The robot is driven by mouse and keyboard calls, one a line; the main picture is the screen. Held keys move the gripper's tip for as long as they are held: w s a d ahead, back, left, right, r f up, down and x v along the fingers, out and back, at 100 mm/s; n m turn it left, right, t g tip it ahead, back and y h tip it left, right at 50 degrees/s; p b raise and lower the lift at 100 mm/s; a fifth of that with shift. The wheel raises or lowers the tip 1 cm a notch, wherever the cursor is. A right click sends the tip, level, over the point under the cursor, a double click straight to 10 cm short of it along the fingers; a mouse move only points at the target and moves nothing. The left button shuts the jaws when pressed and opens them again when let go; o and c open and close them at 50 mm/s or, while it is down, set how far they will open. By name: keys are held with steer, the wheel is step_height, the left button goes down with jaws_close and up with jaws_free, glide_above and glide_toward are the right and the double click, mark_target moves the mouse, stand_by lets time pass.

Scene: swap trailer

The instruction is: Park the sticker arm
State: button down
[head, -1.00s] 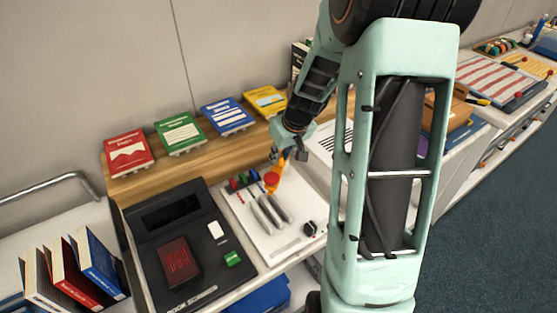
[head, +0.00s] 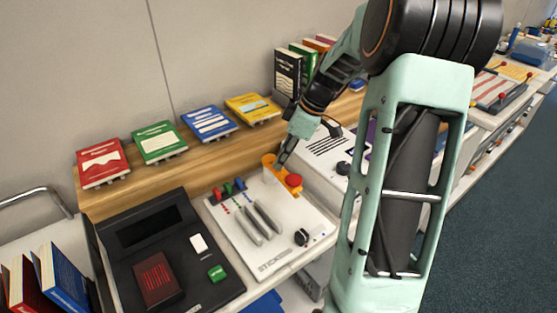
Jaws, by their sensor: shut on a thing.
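The sticker machine (head: 285,240) is a white flat panel on the counter, with small red, green and blue pegs at its back left, two grey bars in the middle and a black knob at the front right. Its orange sticker arm (head: 270,161) lies at the panel's back right, with a red round knob (head: 293,180) on it. My gripper (head: 279,163) points down at the orange arm's far end and is shut on it. The fingertips are small here, and their exact contact is hard to see.
A black book scanner (head: 165,250) stands left of the panel. Red, green, blue and yellow books (head: 210,122) stand on a wooden ledge behind. Upright books (head: 288,75) are near my arm. A white printed box (head: 325,150) sits close on the right.

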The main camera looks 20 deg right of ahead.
steer(key=shift+w+d+n, duration=0.1)
steer(key=shift+d+n, duration=0.15)
steer(key=shift+n, duration=0.15)
stand_by(0.3)
steer(key=c, duration=1.8)
jaws_free()
steer(key=shift+o, duration=0.2)
steer(key=v, duration=1.2)
steer(key=shift+w, duration=0.2)
